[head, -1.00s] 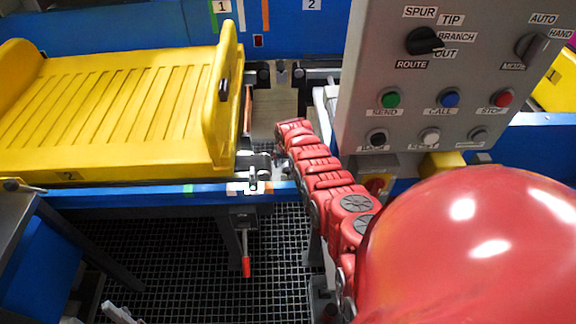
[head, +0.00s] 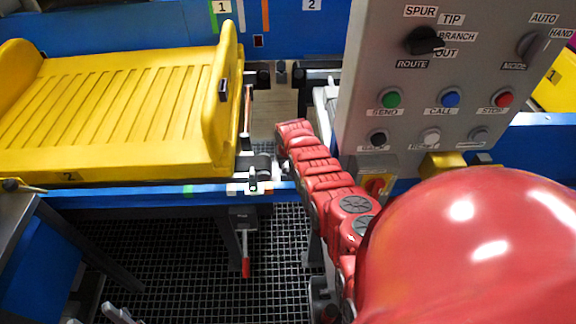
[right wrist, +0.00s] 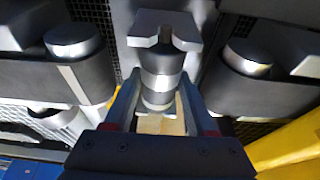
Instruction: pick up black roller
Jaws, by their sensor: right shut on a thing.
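The black roller (right wrist: 160,72) is a dark, upright cylinder with a paler metallic band, in the middle of the right wrist view. My right gripper (right wrist: 161,98) is shut on it, with one finger on each side. A grey notched piece (right wrist: 165,28) lies just beyond the roller in that view. In the head view my red right arm reaches into the gap beside the yellow tray (head: 118,105), and its fingertips cannot be made out. Two pale prongs at the bottom left edge may be my left gripper (head: 95,316); its jaw state is unclear.
The grey control panel (head: 440,75) with knobs and buttons stands close to the right of my arm. A blue conveyor rail (head: 130,196) runs below the tray. Dark rounded housings (right wrist: 60,78) flank the roller closely in the wrist view. Open grid floor (head: 190,265) lies in front.

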